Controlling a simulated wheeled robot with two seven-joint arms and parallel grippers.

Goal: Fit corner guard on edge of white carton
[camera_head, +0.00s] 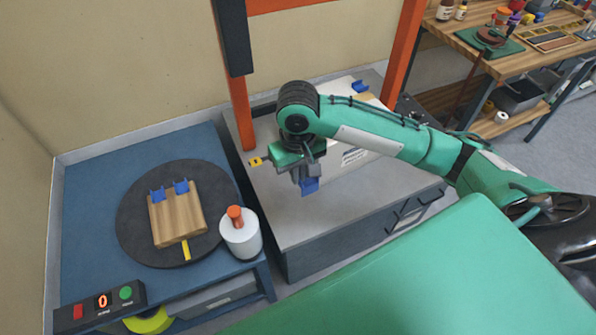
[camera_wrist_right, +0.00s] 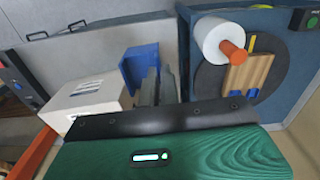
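The white carton (camera_head: 352,157) lies on the grey bench, partly hidden behind my right arm; it also shows at left in the right wrist view (camera_wrist_right: 90,96). My right gripper (camera_head: 308,180) points down above the bench, left of the carton. It is shut on a blue corner guard (camera_head: 310,187), which shows at the fingers in the right wrist view (camera_wrist_right: 141,65), apart from the carton. Another blue guard (camera_head: 360,87) sits at the carton's far end. Two more blue guards (camera_head: 157,194) (camera_head: 181,187) stand on a wooden block (camera_head: 177,217). My left gripper is not in view.
The wooden block lies on a black turntable (camera_head: 135,225) on the blue table at left. A white roll with an orange handle (camera_head: 240,238) stands beside it. Orange posts (camera_head: 240,112) rise behind the bench. The bench front (camera_head: 300,225) is clear.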

